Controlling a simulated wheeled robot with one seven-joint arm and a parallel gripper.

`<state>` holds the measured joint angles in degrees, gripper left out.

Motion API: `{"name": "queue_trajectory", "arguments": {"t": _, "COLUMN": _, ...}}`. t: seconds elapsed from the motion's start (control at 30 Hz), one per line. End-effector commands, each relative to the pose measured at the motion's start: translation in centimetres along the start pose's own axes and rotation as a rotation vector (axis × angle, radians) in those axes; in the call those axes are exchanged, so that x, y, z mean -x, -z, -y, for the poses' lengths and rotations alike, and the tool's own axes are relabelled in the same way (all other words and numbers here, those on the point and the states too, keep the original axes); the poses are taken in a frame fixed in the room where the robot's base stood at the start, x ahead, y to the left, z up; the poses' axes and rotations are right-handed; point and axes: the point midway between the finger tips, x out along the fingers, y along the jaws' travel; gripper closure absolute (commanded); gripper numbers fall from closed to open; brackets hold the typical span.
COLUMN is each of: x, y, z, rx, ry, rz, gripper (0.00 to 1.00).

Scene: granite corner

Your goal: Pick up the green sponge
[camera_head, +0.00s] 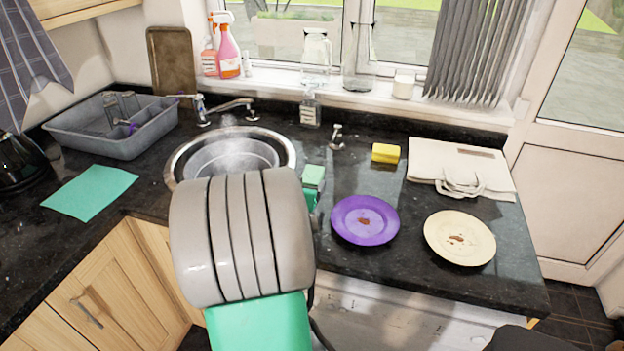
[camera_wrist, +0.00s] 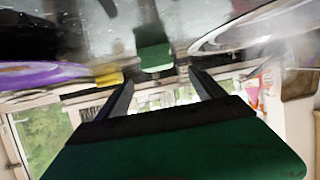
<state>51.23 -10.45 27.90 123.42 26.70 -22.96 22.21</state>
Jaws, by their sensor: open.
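The green sponge (camera_head: 313,177) lies on the dark granite counter, just right of the sink, in the head view. In the wrist view the green sponge (camera_wrist: 154,52) shows beyond the fingertips, roughly centred between them. My gripper (camera_wrist: 162,80) is open, with its two dark fingers apart and nothing between them. The gripper is close to the sponge but appears apart from it. In the head view my arm hides most of the gripper and may cover part of the sponge.
A purple plate (camera_head: 365,220) and a cream plate (camera_head: 460,238), both with brown scraps, lie to the right. A yellow sponge (camera_head: 386,153) lies behind them, near a folded cloth bag (camera_head: 440,160). The round sink (camera_head: 185,160) is left, and a soap bottle (camera_head: 310,110) stands behind.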

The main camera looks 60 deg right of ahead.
Motion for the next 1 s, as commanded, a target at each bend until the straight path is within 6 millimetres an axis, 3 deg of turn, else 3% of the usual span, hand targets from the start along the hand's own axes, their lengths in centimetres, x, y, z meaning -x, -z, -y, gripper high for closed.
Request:
{"name": "queue_trajectory", "arguments": {"t": 0.5, "x": -7.3, "y": 0.2, "z": -0.4, "rx": -0.003, "ry": -0.006, "rz": -0.009, "gripper": 0.22}}
{"name": "queue_trajectory", "arguments": {"t": 0.77, "x": -7.8, "y": 0.1, "z": -0.4, "rx": -0.002, "ry": -0.004, "rz": -0.011, "gripper": 0.22}}
{"name": "queue_trajectory", "arguments": {"t": 1.0, "x": -7.7, "y": 0.1, "z": -0.3, "rx": -0.002, "ry": -0.004, "rz": -0.010, "gripper": 0.41}}
